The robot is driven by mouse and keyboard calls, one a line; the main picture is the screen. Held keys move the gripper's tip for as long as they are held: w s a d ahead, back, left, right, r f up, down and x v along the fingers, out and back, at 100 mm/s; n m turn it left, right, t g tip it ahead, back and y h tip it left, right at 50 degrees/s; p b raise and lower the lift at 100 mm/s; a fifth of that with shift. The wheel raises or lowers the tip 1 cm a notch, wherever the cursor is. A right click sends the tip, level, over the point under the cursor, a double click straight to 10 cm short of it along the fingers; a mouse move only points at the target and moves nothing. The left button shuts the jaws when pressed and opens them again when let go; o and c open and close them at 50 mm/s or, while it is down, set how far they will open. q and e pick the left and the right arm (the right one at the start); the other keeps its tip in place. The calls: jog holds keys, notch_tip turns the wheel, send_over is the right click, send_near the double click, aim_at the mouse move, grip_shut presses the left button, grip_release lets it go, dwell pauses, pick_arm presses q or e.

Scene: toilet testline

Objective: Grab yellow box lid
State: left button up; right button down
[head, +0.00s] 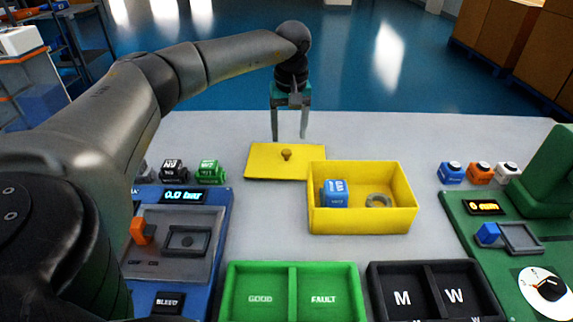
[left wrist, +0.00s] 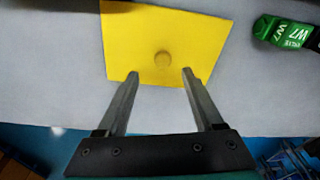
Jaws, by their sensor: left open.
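The yellow box lid (head: 265,165) lies flat on the white table, just left of the yellow box, with a small round knob (head: 286,155) on top. My left gripper (head: 289,136) is open and points down above the table by the lid's far edge. In the left wrist view the lid (left wrist: 200,35) lies ahead of the two spread fingers (left wrist: 160,75), with its knob (left wrist: 162,59) roughly centred between their lines. Nothing is between the fingers. The open yellow box (head: 362,222) holds a blue block (head: 335,194) and a grey ring (head: 378,201). My right gripper is not in view.
A blue test panel (head: 220,240) stands left, with black and green blocks (head: 209,172) behind it. Green GOOD/FAULT trays (head: 291,300) and black M/W trays (head: 425,294) lie in front. A green station (head: 470,235) stands right, near blue, orange and white blocks (head: 480,174).

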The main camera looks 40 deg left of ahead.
aim_at(286, 151)
pick_arm(q)
jog(key=shift+s+a+f+b, duration=0.1)
jog(key=shift+f+b, duration=0.3)
jog(key=shift+f, duration=0.5)
jog(key=shift+s+a+f+b, duration=0.1)
jog(key=shift+f+b, duration=0.3)
jog(key=shift+f, duration=0.5)
jog(key=shift+w+a+f+b, duration=0.1)
jog(key=shift+f+b, duration=0.2)
jog(key=shift+f, duration=0.7)
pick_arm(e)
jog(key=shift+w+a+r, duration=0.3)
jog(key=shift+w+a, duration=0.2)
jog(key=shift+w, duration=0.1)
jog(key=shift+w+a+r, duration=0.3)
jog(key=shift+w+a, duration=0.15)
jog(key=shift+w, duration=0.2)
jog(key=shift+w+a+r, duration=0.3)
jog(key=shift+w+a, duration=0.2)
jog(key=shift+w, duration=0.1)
pick_arm(q)
grip_shut()
